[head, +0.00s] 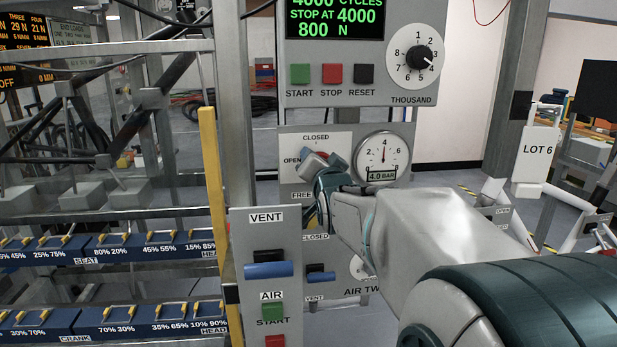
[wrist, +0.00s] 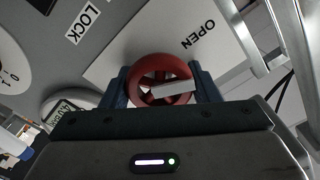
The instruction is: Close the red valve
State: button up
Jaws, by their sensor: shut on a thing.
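The red valve (wrist: 134,90) is a round red handwheel with spokes and a pale pointer bar, on a white plate in the wrist view. The plate carries the word OPEN, near the upper right there. The plate reads CLOSED at the top and OPEN at the left. In the wrist view my gripper (wrist: 162,92) has one blue finger on each side of the wheel and is shut on it.
A pressure gauge (head: 383,158) reading 4.0 BAR sits right of the valve. A panel with a blue VENT lever (head: 268,270) and a green AIR start button (head: 272,311) stands in front, lower left. A yellow post (head: 213,190) rises at the left. A control box (head: 360,60) hangs above.

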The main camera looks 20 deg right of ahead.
jog(key=m+b, duration=0.3)
jog(key=b, duration=0.1)
jog(key=shift+f+m, duration=0.35)
jog(key=shift+m, duration=0.05)
jog(key=m+b, duration=0.3)
jog(key=b, duration=0.1)
jog(key=shift+m, duration=0.3)
jog(key=m+b, duration=0.2)
jog(key=m, duration=0.1)
jog(key=shift+r+b, duration=0.1)
jog(key=shift+b, duration=0.2)
jog(key=shift+m+b, duration=0.5)
jog(key=shift+m, duration=0.7)
jog(key=shift+r, duration=0.1)
jog(key=o, duration=1)
jog(key=shift+s, duration=0.1)
